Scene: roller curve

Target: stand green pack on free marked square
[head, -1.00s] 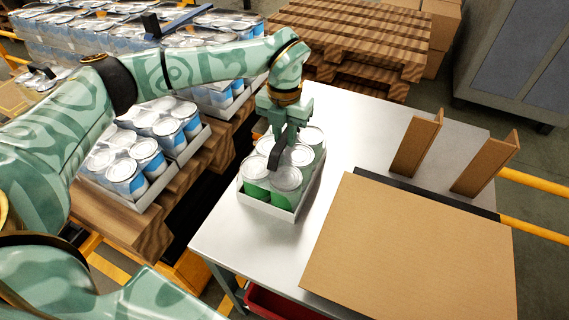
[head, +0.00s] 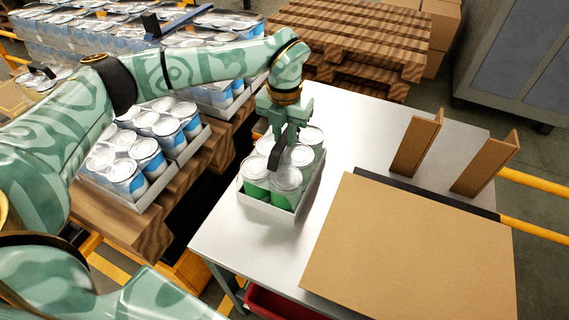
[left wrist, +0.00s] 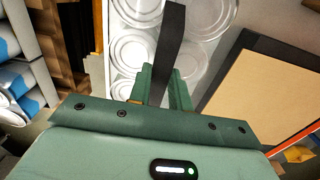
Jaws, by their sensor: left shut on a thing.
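The green pack (head: 257,191) is a white tray of green-labelled cans with silver lids and a dark strap handle (head: 277,153) over the middle. It stands upright at the left side of the metal table (head: 345,121). My left gripper (head: 285,140) is above it, shut on the strap handle. In the left wrist view the dark handle (left wrist: 171,45) runs up from between the fingers (left wrist: 163,90), over the can lids (left wrist: 129,52). I cannot tell whether the tray touches the table. I see no marked square on the table. My right gripper is not in view.
A cardboard sheet (head: 410,255) covers the table's near right, with two upright cardboard pieces (head: 416,145) behind it. Blue-labelled can packs (head: 127,177) stand on a wooden pallet (head: 150,222) at left. Stacked pallets (head: 352,35) stand behind. The table's middle is bare.

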